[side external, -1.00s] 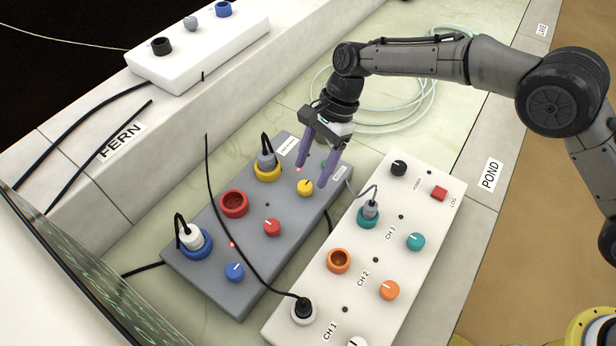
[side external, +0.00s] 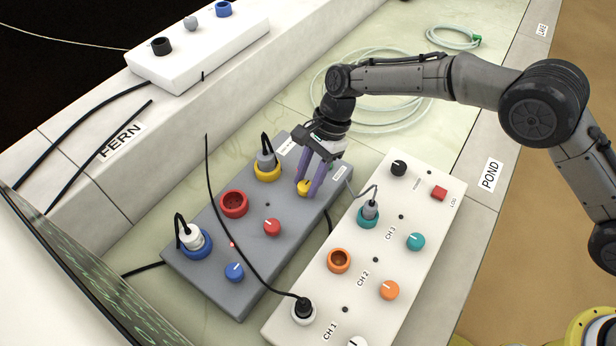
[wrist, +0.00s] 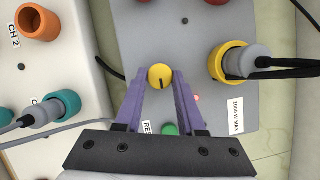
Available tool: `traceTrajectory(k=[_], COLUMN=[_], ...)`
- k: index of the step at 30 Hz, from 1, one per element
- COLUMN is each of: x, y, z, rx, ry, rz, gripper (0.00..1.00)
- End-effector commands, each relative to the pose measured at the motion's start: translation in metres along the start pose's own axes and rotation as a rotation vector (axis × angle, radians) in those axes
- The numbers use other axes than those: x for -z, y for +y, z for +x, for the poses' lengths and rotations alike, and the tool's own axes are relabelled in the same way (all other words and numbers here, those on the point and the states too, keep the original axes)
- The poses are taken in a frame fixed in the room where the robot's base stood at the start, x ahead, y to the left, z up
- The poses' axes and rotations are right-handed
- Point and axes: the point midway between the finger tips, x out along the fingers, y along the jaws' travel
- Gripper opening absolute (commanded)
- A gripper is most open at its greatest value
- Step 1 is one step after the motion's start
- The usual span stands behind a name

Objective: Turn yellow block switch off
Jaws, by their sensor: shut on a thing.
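The yellow knob (side external: 302,188) sits on the grey block (side external: 205,270), beside the yellow-ringed socket (side external: 267,173) with its grey plug. My gripper (side external: 309,190) has come down over it, with its two purple fingers shut on the knob's sides. In the wrist view the knob (wrist: 160,72) is between the fingertips, its dark mark pointing toward the gripper's palm. A small light near the right finger (wrist: 196,98) glows pinkish red. A green button (wrist: 170,130) is partly hidden behind the gripper.
The grey block also carries a red knob (side external: 272,227), a blue knob (side external: 235,272), an empty red socket (side external: 234,204) and a blue socket with a white plug (side external: 191,238). A white block (side external: 318,285) stands close on the right. A black cable (side external: 237,242) crosses the grey block.

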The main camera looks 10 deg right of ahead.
Motion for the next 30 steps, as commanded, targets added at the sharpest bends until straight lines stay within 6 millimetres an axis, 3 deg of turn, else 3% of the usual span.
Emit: traceTrajectory(k=[14, 30], x=[0.0004, 0.0003], y=[-0.0008, -0.0044], z=[-0.0004, 0.0000], rx=[-0.024, -0.175], ry=[0.000, 0.001], rz=[-0.055, -0.422], gripper=[0.00, 0.00])
